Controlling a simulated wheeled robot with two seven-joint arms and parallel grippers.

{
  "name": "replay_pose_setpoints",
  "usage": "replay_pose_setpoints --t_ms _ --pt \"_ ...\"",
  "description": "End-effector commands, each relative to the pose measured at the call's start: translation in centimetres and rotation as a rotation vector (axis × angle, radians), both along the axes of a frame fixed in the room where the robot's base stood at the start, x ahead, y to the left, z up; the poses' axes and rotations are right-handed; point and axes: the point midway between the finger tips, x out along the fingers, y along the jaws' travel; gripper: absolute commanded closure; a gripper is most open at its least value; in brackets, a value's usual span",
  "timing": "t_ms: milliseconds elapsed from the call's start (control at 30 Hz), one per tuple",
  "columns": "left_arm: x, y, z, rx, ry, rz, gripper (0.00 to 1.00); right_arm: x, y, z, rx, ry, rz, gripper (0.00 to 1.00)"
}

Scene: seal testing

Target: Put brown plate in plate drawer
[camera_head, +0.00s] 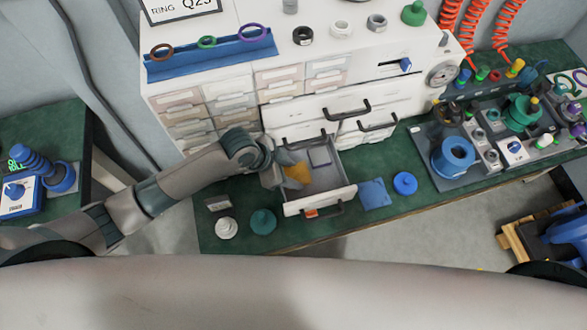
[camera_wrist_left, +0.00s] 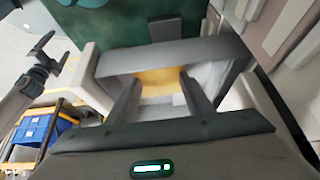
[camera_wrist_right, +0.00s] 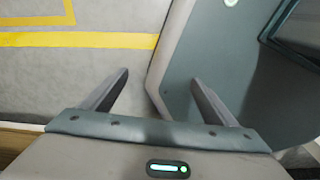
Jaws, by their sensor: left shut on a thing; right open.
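The brown plate (camera_head: 298,173) is a small orange-brown piece at the tip of my left gripper (camera_head: 284,168). The left gripper is shut on it, inside or just over the open drawer (camera_head: 320,200) of the white cabinet. In the left wrist view the plate (camera_wrist_left: 160,88) shows between the fingertips (camera_wrist_left: 160,82), near the grey drawer wall; I cannot tell whether it touches the drawer floor. The gripper hides part of the plate. My right gripper (camera_wrist_right: 160,82) is open and empty above the floor.
A blue square plate (camera_head: 374,194) and a blue round piece (camera_head: 405,183) lie right of the drawer. A teal knob (camera_head: 263,221) and a white knob (camera_head: 226,228) stand on the left. Closed drawers (camera_head: 355,105) are above. A parts board (camera_head: 480,155) is on the right.

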Motion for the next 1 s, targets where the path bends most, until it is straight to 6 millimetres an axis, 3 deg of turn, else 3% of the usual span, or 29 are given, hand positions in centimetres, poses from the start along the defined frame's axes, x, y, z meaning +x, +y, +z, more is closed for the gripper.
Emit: replay_pose_setpoints --t_ms 33,200,733,767,800,1000 --pt "0.2 -0.4 0.8 0.029 0.009 -0.001 0.98 0.0 -0.1 1.0 -0.001 0.0 0.0 0.19" --pt "0.1 -0.4 0.1 0.101 0.034 0.003 0.98 0.5 0.0 2.0 0.001 -0.012 0.0 0.19" --pt "0.2 -0.4 -0.7 0.096 0.031 0.001 0.98 1.1 -0.1 2.1 0.001 -0.021 0.002 0.19" --pt "0.1 -0.3 -0.7 0.098 0.031 0.001 0.46 1.1 -0.1 2.1 0.001 -0.02 0.002 0.19" --pt "0.1 -0.3 -0.7 0.098 0.031 0.001 0.37 1.0 -0.1 2.1 0.001 -0.02 0.002 0.19" --pt "0.1 -0.3 -0.7 0.098 0.032 0.001 0.35 1.0 0.0 2.1 0.002 -0.019 0.003 0.19"
